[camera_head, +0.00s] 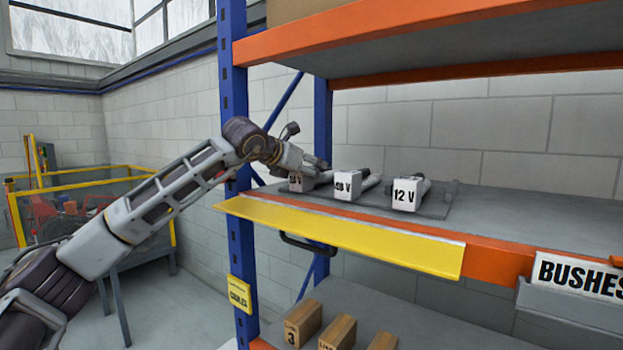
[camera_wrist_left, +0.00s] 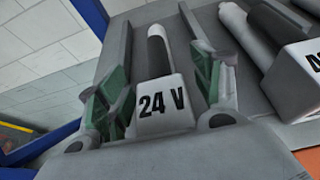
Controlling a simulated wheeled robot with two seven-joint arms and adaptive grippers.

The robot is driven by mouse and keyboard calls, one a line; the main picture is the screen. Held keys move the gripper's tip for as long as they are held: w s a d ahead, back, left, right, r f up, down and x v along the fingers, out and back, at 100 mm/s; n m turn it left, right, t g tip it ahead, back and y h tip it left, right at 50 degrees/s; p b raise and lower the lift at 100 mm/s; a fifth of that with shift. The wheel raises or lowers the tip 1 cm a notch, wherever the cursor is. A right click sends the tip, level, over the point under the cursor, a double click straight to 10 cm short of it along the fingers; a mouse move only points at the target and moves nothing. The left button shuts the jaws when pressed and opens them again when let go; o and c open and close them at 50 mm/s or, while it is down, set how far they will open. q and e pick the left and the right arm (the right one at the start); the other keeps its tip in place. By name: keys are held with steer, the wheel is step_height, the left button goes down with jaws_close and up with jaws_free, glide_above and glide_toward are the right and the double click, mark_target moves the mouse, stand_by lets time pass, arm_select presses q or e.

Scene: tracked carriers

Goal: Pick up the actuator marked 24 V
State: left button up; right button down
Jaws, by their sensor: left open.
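The actuator marked 24 V (camera_wrist_left: 165,105) has a white block end with black lettering and a pale rod behind it. It lies on a grey tray (camera_head: 437,208) on the shelf, leftmost of three actuators in the head view (camera_head: 296,184). My left gripper (camera_head: 318,165) is over it. In the left wrist view its open fingers (camera_wrist_left: 160,88) stand on either side of the 24 V actuator, with gaps visible. My right gripper is out of view.
A blue upright (camera_head: 234,120) stands just left of the tray, and an orange beam shelf (camera_head: 420,40) hangs above. A yellow lip (camera_head: 340,235) runs along the front edge. Brown boxes (camera_head: 337,331) stand on the shelf below. The shelf right of the tray is clear.

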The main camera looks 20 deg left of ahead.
arm_select(q)
jaws_close()
steer(key=shift+r, duration=0.2)
stand_by(0.4)
steer(key=shift+d+r, duration=0.1)
steer(key=shift+d, duration=0.05)
